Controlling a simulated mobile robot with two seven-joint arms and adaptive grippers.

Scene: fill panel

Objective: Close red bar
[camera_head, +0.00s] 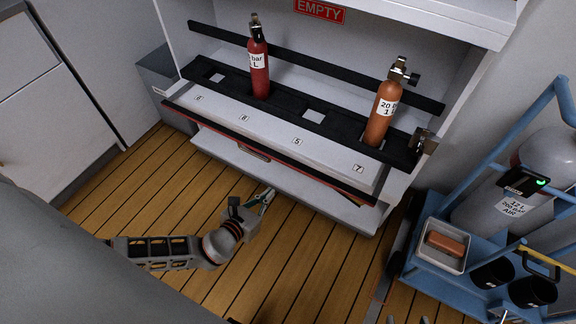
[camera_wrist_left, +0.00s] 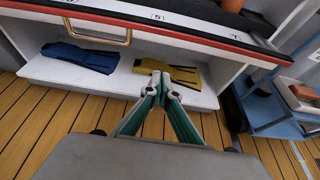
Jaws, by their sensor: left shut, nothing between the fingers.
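The red bar (camera_head: 300,174) is a long red-and-black strip along the front edge of the white numbered panel in the head view. In the left wrist view the red bar (camera_wrist_left: 205,43) crosses the top, with a brass handle (camera_wrist_left: 100,33) below it. My left gripper (camera_head: 268,193) is in front of the panel, low over the wooden floor. In the left wrist view the gripper (camera_wrist_left: 160,82) has its fingertips together and empty, below the bar and apart from it.
Two cylinders, one red (camera_head: 259,68) and one orange (camera_head: 380,115), stand in the black rack. Blue (camera_wrist_left: 80,57) and yellow (camera_wrist_left: 180,74) items lie on the lower white shelf. A blue cart (camera_head: 450,268) stands at right. Floor at left is clear.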

